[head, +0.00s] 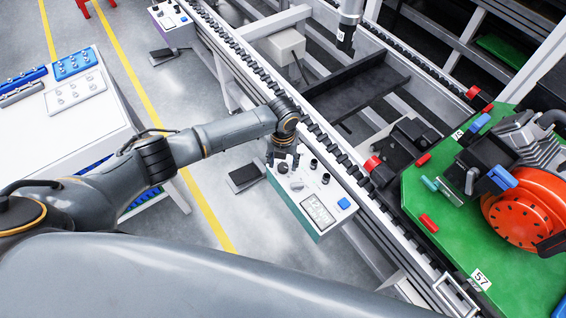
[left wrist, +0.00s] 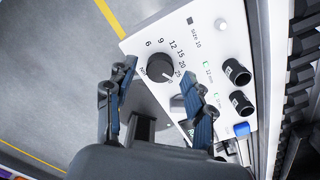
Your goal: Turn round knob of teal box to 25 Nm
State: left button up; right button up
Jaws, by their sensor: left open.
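The teal box (head: 314,212) stands beside the conveyor in the head view, with a white top panel and teal sides. In the left wrist view its black round knob (left wrist: 160,67) sits among printed numbers from 6 to 25, with Nm beside them. A pale mark on the knob seems to face the 25 side, but it is small. My left gripper (head: 282,158) is over the knob end of the panel. It is open, and its two fingers (left wrist: 158,73) show on either side of the knob. I cannot tell whether they touch it. My right gripper is not in view.
Two black knobs (left wrist: 237,85) and a blue button (left wrist: 241,129) stand on the same panel. The conveyor rail (head: 335,150) runs close along the box. A green pallet (head: 430,195) with an orange-wheeled machine (head: 528,210) is at right. A white table (head: 70,115) is at left.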

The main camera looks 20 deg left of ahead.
aim_at(283, 166)
pick_arm(q)
notch_tip(283, 166, up, 11)
dwell(0.3)
dwell(0.4)
